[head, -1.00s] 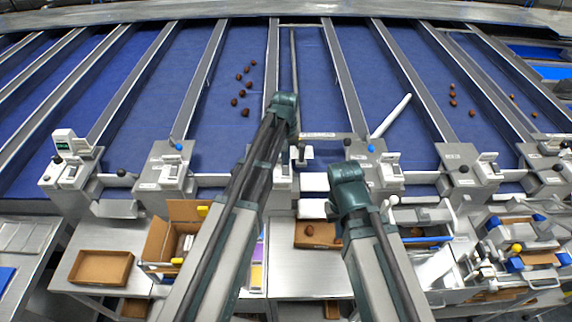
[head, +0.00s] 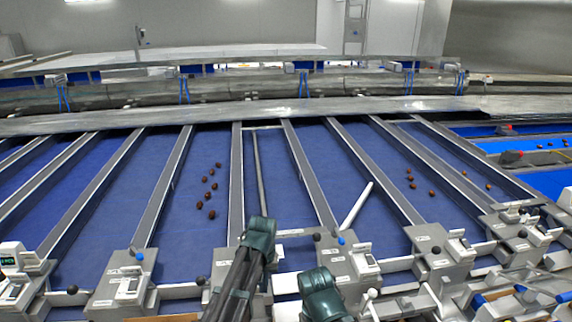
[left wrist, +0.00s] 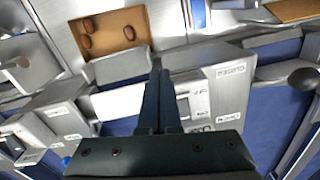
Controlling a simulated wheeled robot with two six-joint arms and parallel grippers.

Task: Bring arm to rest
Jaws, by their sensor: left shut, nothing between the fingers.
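My left arm reaches up at the bottom middle of the head view, with a teal joint (head: 260,238) at its top in front of the lane ends. My left gripper shows in the left wrist view (left wrist: 160,74), its two dark fingers together with nothing between them. It points toward a brown cardboard tray (left wrist: 110,46) holding a few dates, with no contact visible. The teal joint of my right arm (head: 322,296) shows at the bottom edge of the head view. The right gripper is not visible.
Blue sorting lanes (head: 190,165) with metal dividers run away from me, with loose dates (head: 212,214) on some. Grey control boxes (head: 122,284) line the near ends.

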